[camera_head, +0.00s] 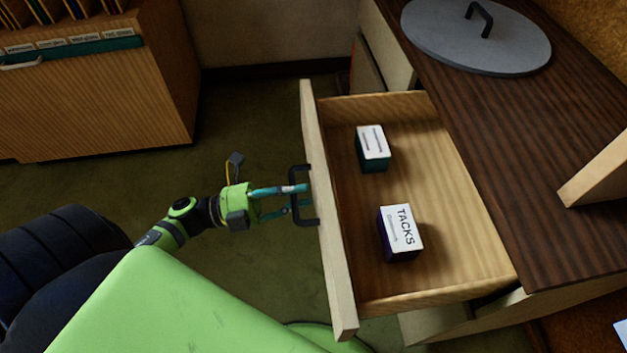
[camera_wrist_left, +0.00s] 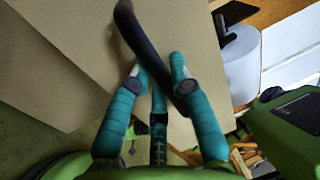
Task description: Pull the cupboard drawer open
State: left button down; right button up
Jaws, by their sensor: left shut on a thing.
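The cupboard drawer (camera_head: 325,235) stands pulled well out from under the dark wooden top in the head view, with its inside open to sight. Its dark bar handle (camera_head: 303,221) is on the pale front panel. My left gripper (camera_head: 300,197) is shut on this handle. In the left wrist view the teal fingers (camera_wrist_left: 160,68) are on either side of the dark handle (camera_wrist_left: 135,30), against the pale drawer front (camera_wrist_left: 70,60). My right gripper is in neither view.
In the drawer are a box marked TACKS (camera_head: 400,233) and a white-topped green box (camera_head: 372,148). A grey round lid (camera_head: 475,40) with a handle lies on the cupboard top (camera_head: 500,180). A wooden file cabinet (camera_head: 90,100) stands at the upper left. Green floor (camera_head: 240,120) lies clear between.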

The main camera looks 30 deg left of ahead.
pick_arm(q)
jog(key=shift+s+a, duration=0.15)
jog(key=shift+a, duration=0.05)
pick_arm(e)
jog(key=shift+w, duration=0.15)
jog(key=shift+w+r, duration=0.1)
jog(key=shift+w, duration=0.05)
pick_arm(q)
jog(key=c, duration=1.1)
grip_release()
jog(key=shift+a, duration=0.1)
jog(key=v, duration=1.2)
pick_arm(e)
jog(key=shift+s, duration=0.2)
